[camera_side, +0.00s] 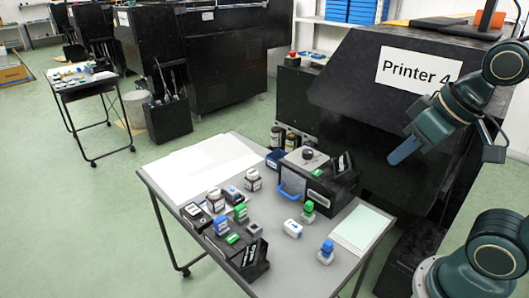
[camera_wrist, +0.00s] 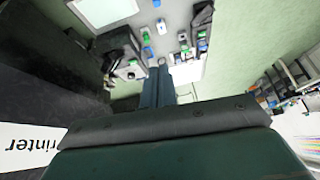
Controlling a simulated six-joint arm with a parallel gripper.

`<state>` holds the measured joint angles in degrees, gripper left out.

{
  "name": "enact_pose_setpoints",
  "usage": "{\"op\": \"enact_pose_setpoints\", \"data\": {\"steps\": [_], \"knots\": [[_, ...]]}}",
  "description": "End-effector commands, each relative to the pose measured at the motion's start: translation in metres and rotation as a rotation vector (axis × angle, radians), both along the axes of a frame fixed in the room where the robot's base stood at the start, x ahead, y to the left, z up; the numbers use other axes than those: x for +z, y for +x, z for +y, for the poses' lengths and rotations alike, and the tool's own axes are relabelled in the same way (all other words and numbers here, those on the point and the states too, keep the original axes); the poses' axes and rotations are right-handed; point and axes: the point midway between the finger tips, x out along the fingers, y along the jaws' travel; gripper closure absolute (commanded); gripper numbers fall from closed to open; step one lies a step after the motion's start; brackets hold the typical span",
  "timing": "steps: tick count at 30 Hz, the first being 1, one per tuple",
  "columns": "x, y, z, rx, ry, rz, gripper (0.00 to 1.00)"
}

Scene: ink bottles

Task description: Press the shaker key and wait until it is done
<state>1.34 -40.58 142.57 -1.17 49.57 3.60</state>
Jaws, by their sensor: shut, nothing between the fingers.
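A grey and black box (camera_side: 297,178) with a blue handle, a dark knob on top and a green key or label (camera_side: 317,172) stands at the back right of the small table. A lower black device (camera_side: 248,258) with a green patch (camera_side: 233,239) stands at the front. I cannot tell for certain which is the shaker; no lit sign is legible. My gripper (camera_side: 394,158) is shut and empty, in the air before the black printer, up and right of the table. In the wrist view its fingers (camera_wrist: 157,72) are together, pointing towards the table, touching nothing.
The grey table (camera_side: 290,280) carries several bottles, including a green-capped one (camera_side: 308,209) and a blue-capped one (camera_side: 326,252), and a pale pad (camera_side: 362,228). White sheets (camera_side: 190,165) lie at its left. The printer (camera_side: 350,90) stands behind.

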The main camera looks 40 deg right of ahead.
Motion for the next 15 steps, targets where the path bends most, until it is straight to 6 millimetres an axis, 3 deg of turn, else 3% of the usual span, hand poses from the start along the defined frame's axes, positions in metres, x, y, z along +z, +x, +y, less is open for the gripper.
{"op": "enact_pose_setpoints", "data": {"steps": [15], "knots": [[-0.011, 0.079, -0.014, -0.391, 0.257, -0.018, 1.0]]}}
